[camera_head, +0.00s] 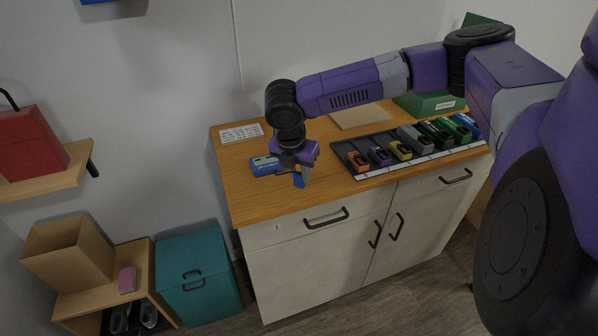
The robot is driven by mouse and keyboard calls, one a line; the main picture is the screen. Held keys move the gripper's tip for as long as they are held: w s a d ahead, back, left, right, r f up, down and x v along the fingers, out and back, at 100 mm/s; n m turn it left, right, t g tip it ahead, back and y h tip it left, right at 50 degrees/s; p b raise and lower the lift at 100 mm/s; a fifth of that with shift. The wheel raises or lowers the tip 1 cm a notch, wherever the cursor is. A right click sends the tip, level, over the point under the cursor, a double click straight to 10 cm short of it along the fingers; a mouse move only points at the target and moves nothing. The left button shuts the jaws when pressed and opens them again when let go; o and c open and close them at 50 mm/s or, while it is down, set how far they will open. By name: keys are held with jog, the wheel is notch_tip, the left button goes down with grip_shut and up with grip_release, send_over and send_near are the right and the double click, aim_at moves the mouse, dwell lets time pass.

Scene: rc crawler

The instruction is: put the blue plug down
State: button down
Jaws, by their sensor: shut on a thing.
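My gripper (296,172) points down over the left part of the wooden worktop (245,190). It is shut on the blue plug (299,181), a small bright blue piece showing below the jaws. The upper part of the plug is hidden by the gripper. I cannot tell whether the plug touches the worktop. A blue device (263,166) lies on the worktop just left of my gripper, partly covered by it.
A dark rack (345,160) with several coloured blocks stands right of my gripper. A white labelled card (241,133) lies at the back left, a beige pad (358,117) and green box (428,103) at the back. The worktop's front left is bare.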

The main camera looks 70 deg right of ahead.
jog(key=c, duration=1.1)
grip_release()
jog(key=shift+f, duration=0.15)
jog(key=shift+c, duration=0.2)
